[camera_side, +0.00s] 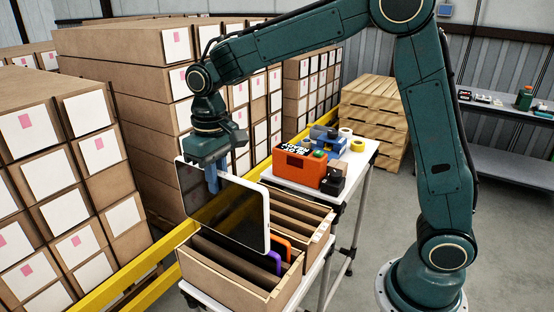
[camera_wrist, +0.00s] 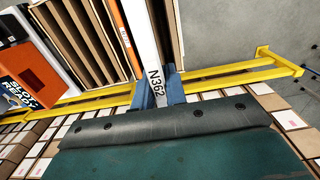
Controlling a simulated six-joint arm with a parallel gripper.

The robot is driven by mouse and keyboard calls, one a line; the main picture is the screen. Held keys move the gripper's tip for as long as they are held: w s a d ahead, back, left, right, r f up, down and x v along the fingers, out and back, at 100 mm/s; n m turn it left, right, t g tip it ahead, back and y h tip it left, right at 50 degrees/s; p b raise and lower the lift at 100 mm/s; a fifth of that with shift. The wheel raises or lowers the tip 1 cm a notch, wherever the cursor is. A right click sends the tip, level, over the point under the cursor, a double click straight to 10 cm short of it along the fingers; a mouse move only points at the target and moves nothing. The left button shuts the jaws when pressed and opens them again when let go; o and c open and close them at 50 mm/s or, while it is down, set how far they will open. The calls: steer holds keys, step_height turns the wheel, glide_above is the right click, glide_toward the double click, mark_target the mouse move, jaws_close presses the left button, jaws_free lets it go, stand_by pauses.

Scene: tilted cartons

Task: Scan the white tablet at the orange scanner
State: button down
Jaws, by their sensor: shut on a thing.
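The white tablet (camera_side: 252,228) has a white frame and a dark screen. In the side view it hangs tilted above the slotted cartons, held near its upper left edge. My gripper (camera_side: 213,180) is shut on it with blue fingers. In the wrist view the tablet's white edge (camera_wrist: 143,40) carries the print "N362" and sits between the blue fingers (camera_wrist: 158,92). The orange scanner (camera_side: 298,166) stands on the white table behind and right of the tablet, apart from it. Its orange body also shows in the wrist view (camera_wrist: 28,72), at the left.
A slotted carton (camera_side: 232,292) below the tablet holds a purple and an orange item. Another slotted carton (camera_side: 313,220) stands behind it. A yellow rail (camera_side: 130,285) runs beside stacked boxes. A blue device (camera_side: 330,140) and tape rolls (camera_side: 357,145) share the scanner's table.

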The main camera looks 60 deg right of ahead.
steer(key=w+d+r, duration=0.1)
steer(key=w+d, duration=0.1)
steer(key=d, duration=1.3)
steer(key=w+d+r, duration=0.1)
steer(key=d, duration=1.5)
steer(key=shift+w, duration=0.4)
steer(key=shift+d+f, duration=0.1)
steer(key=shift+f, duration=0.1)
step_height(320, 180, down, 9)
steer(key=shift+r, duration=0.2)
steer(key=shift+r, duration=0.15)
steer(key=shift+r, duration=2.85)
